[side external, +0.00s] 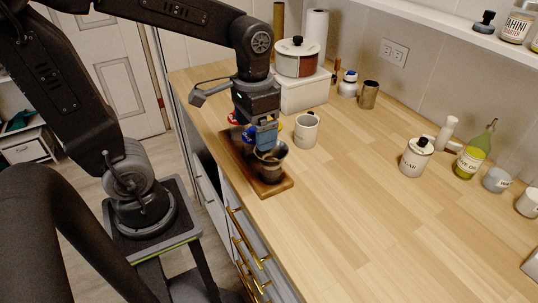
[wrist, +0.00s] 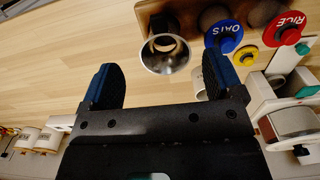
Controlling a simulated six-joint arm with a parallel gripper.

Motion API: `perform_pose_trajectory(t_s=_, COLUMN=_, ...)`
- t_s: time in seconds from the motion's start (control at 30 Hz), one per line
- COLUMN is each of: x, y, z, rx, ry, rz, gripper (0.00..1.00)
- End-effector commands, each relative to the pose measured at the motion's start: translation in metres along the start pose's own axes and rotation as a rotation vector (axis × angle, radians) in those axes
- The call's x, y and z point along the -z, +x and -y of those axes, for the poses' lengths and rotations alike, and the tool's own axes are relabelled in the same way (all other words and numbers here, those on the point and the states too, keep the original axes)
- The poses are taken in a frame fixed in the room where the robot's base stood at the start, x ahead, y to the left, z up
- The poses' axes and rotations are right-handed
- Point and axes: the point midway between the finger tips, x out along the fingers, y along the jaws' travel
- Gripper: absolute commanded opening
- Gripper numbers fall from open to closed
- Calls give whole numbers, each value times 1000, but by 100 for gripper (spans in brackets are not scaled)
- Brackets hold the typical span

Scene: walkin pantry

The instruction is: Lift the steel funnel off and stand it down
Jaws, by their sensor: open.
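The steel funnel (wrist: 166,64) shows in the wrist view with its wide, shiny mouth facing the camera, just beyond and between my fingertips. In the side external view the funnel (side external: 274,154) is at the near end of a wooden board (side external: 280,188), apparently on top of a dark vessel; the exact fit is unclear. My gripper (side external: 264,142) is over the funnel, partly hiding it. In the wrist view my gripper (wrist: 160,75) is open, its blue-faced fingers apart to either side, with nothing held between them.
A blue OATS lid (wrist: 222,36) and red RICE lid (wrist: 287,28) are close by. A white mug (side external: 306,130) stands right of the board. A sugar jar (side external: 415,158) and green bottle (side external: 472,156) are farther right. The middle and front of the counter (side external: 365,215) are clear.

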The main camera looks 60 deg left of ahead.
Motion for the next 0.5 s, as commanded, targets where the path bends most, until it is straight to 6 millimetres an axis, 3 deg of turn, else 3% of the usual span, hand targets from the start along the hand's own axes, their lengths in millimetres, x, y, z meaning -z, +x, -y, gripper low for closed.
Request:
perform_pose_trajectory(t_s=0.1, x=0, y=20, z=0, rx=0, ry=0, rz=4, gripper=86)
perform_pose_trajectory(t_s=0.37, x=-1, y=39, z=0, rx=0, ry=0, rz=0, gripper=86)
perform_pose_trajectory(t_s=0.5, x=-4, y=59, z=1, rx=0, ry=-1, rz=4, gripper=86)
